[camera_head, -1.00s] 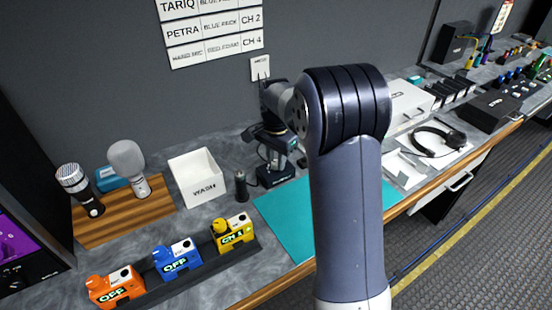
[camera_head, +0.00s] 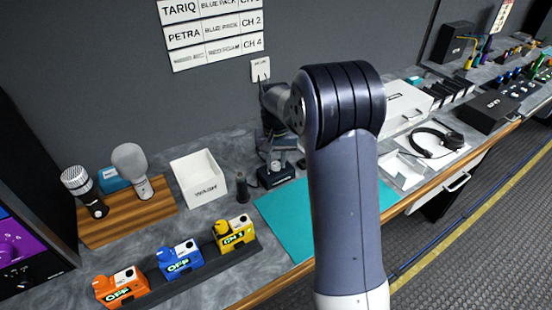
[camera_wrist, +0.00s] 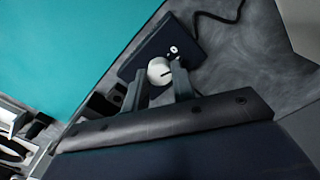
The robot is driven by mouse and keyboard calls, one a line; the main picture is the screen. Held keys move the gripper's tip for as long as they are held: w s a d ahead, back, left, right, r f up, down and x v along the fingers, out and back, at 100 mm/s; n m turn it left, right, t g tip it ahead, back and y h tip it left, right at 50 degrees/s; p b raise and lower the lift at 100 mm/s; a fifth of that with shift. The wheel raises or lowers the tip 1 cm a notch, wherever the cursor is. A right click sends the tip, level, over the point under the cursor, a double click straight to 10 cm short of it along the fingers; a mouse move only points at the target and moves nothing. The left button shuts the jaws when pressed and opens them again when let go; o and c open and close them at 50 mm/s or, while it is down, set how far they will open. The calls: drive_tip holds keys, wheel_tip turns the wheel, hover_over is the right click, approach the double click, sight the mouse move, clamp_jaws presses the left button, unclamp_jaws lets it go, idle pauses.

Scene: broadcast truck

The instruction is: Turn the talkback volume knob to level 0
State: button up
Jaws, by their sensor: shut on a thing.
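The talkback volume knob (camera_wrist: 159,70) is a round, pale knob with a dark pointer line, on top of a small dark box (camera_wrist: 146,52). A white marking sits on the box beside the knob; I cannot read the level. My gripper (camera_wrist: 157,80) is shut on the knob in the wrist view, with one finger on each side of it. In the head view the box (camera_head: 276,178) stands on the counter at the back edge of the teal mat, and my arm partly covers it. The knob is hidden there.
A teal mat (camera_head: 288,222) lies in front of the box. A white bin (camera_head: 199,179) and a small dark cylinder (camera_head: 242,187) stand to the left. Orange, blue and yellow packs (camera_head: 235,231) sit in a dark rack. A headset (camera_head: 437,143) lies to the right.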

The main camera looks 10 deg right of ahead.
sight(276, 164)
drive_tip(key=shift+n, duration=1.6)
drive_tip(key=o, duration=1)
wheel_tip(276, 164, up, 11)
drive_tip(key=shift+f, duration=0.15)
wheel_tip(276, 164, down, 11)
drive_tip(key=shift+r, duration=0.1)
